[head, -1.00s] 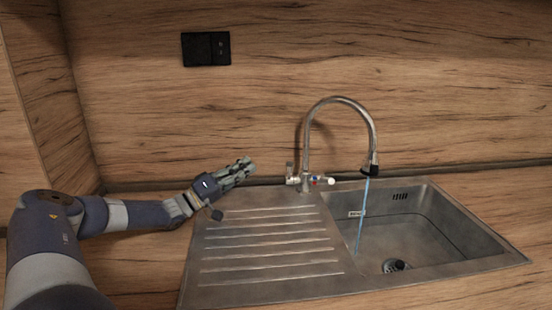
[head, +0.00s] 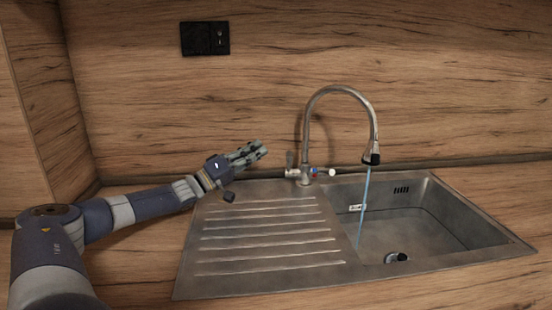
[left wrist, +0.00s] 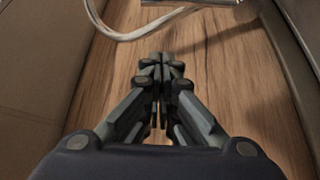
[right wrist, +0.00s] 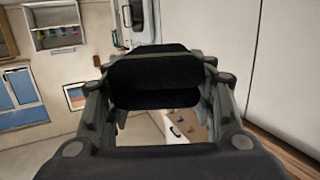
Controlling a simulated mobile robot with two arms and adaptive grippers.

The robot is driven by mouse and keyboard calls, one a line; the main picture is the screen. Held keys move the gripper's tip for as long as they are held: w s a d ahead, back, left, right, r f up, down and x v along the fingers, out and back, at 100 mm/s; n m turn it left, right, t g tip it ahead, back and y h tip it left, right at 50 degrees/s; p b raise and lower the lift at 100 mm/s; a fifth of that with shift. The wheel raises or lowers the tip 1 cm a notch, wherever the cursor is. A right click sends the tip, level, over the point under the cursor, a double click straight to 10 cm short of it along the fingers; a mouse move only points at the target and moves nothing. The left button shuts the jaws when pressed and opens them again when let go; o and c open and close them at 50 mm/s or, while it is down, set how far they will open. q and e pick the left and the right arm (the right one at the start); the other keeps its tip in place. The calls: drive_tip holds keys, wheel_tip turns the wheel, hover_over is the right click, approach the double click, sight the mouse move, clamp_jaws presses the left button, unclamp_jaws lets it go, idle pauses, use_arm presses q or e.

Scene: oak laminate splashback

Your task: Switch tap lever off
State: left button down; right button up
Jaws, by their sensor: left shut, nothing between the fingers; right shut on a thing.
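The chrome gooseneck tap (head: 306,130) stands behind the sink, and a stream of water (head: 365,200) runs from its spout into the basin. One lever (head: 290,163) stands upright on the tap's left; another handle (head: 328,172) with red and blue marks sticks out to the right. My left gripper (head: 262,148) is shut and empty, left of the tap and apart from it, above the drainer. In the left wrist view its closed fingers (left wrist: 162,62) point towards the curved chrome spout (left wrist: 150,30). My right gripper (right wrist: 155,75) is shut on a black block-like thing (right wrist: 150,72), away from the sink.
The steel sink has a ribbed drainer (head: 265,235) on the left and a basin (head: 430,225) on the right. A black socket plate (head: 205,38) is on the wooden splashback. The drainer is clear. The right wrist view shows a shelf (right wrist: 55,25) and other parts of the room.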

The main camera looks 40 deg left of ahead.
drive_tip(key=shift+f, duration=0.35)
drive_tip(key=shift+r, duration=0.15)
drive_tip(key=shift+r+p, duration=0.35)
drive_tip(key=shift+f, duration=0.1)
use_arm(q)
drive_tip(key=shift+w+d+f, duration=0.15)
drive_tip(key=shift+w+d, duration=0.9)
drive_tip(key=shift+w+d+f, duration=0.1)
drive_tip(key=shift+w+d, duration=0.95)
